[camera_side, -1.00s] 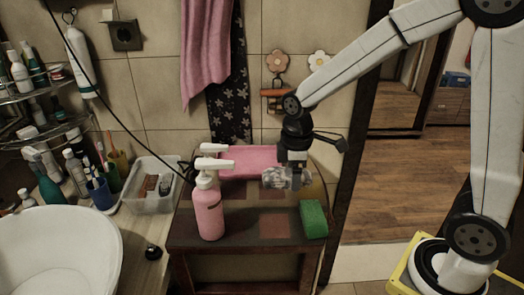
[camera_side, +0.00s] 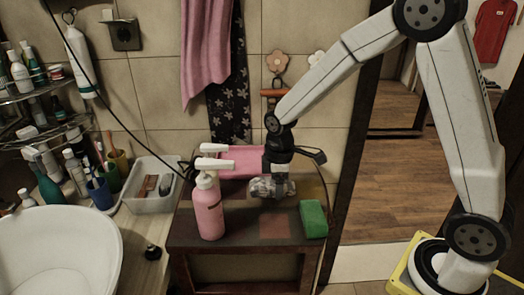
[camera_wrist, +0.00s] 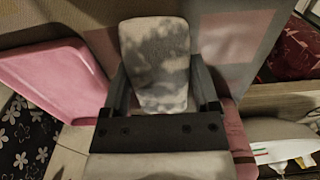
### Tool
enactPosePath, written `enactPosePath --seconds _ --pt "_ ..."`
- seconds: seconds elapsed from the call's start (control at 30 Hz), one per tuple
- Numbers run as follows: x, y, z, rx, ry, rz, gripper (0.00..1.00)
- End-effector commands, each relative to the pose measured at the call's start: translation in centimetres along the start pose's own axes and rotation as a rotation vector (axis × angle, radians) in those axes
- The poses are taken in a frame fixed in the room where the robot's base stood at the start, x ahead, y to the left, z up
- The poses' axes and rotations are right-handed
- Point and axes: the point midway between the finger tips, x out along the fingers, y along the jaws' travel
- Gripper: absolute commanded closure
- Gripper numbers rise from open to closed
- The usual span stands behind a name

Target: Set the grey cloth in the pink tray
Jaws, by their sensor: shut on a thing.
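The grey mottled cloth (camera_side: 268,190) is between the fingers of my gripper (camera_side: 279,170), over the dark table in front of the pink tray's right part. In the wrist view the cloth (camera_wrist: 155,60) lies between the two fingers (camera_wrist: 161,88), bunched into a rounded block. My gripper is shut on it. I cannot tell whether the cloth touches the table. The pink tray (camera_side: 238,164) lies at the back of the table, partly hidden by the bottle's pump and my gripper. It also shows at left in the wrist view (camera_wrist: 50,75).
A pink pump bottle (camera_side: 209,212) stands left of the cloth, close to it. A green sponge (camera_side: 313,219) lies at the table's right edge. A clear bin (camera_side: 152,186) and a white basin (camera_side: 60,250) are at left. The table front (camera_side: 235,230) is clear.

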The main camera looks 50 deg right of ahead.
Motion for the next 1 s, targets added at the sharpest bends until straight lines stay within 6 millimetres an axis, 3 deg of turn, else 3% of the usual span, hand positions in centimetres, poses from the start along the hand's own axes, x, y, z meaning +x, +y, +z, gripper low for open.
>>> enactPosePath --seconds 0.3,0.8,0.83,0.9,1.0 --pt "3.0 0.1 -0.1 0.000 -0.002 -0.001 0.87" --pt "3.6 0.1 -0.1 0.000 -0.001 0.000 0.87" --pt "3.6 0.1 -0.1 0.000 0.000 0.000 0.16" --pt "3.6 0.1 -0.1 0.000 0.000 0.000 0.00" --pt "3.6 0.1 -0.1 0.000 0.000 0.000 0.00"
